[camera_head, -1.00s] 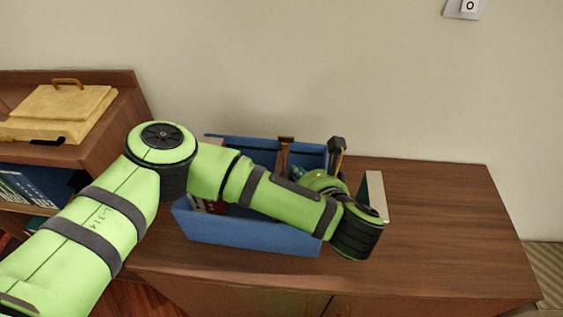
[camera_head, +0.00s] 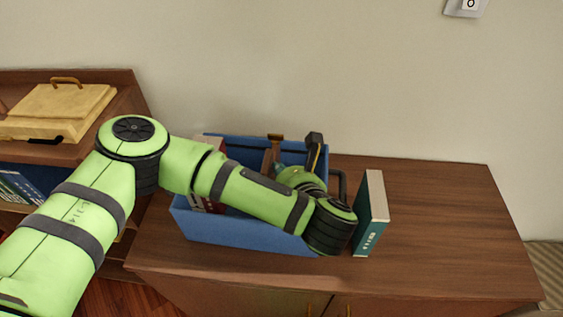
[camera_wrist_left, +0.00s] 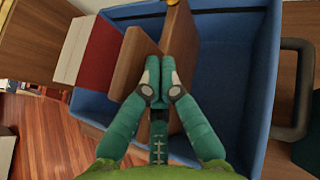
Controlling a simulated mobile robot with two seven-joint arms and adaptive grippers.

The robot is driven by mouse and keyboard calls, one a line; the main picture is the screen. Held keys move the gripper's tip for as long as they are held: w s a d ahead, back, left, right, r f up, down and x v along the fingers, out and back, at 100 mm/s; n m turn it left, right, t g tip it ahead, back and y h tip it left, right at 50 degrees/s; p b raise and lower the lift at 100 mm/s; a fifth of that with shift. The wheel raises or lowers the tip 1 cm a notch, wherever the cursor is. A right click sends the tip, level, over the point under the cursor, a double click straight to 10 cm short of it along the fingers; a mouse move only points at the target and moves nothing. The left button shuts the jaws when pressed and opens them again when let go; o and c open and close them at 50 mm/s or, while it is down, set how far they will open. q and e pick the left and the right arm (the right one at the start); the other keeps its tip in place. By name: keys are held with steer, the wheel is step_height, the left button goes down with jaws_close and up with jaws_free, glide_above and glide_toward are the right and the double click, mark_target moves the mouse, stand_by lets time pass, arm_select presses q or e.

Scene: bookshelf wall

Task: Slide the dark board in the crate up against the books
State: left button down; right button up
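The blue crate (camera_head: 245,232) stands on the wooden cabinet top, with the dark brown board (camera_head: 268,160) upright inside it. In the left wrist view, brown panels show on both sides of my fingertips, one on the left (camera_wrist_left: 134,62) and one on the right (camera_wrist_left: 183,45). Red and white books (camera_wrist_left: 88,50) stand at the crate's left end, close to the left panel; they also show in the head view (camera_head: 207,150). My left gripper (camera_wrist_left: 160,82) is inside the crate, its teal fingertips together. Contact with the panels is hard to tell. My right gripper is out of view.
A teal book (camera_head: 372,215) stands upright on the cabinet, just right of the crate. A dark handle (camera_wrist_left: 298,85) sticks out from the crate's right side. The cabinet top (camera_head: 450,220) is clear farther right. A yellow case (camera_head: 58,112) lies on the left shelf.

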arm_select(q)
steer(key=shift+w+a+b, duration=0.8)
steer(key=shift+a+b, duration=2.3)
steer(key=shift+a, duration=2.8)
steer(key=shift+s+d, duration=0.2)
steer(key=shift+d, duration=1.05)
steer(key=shift+s+d, duration=0.15)
steer(key=shift+d, duration=1.1)
steer(key=v, duration=1.2)
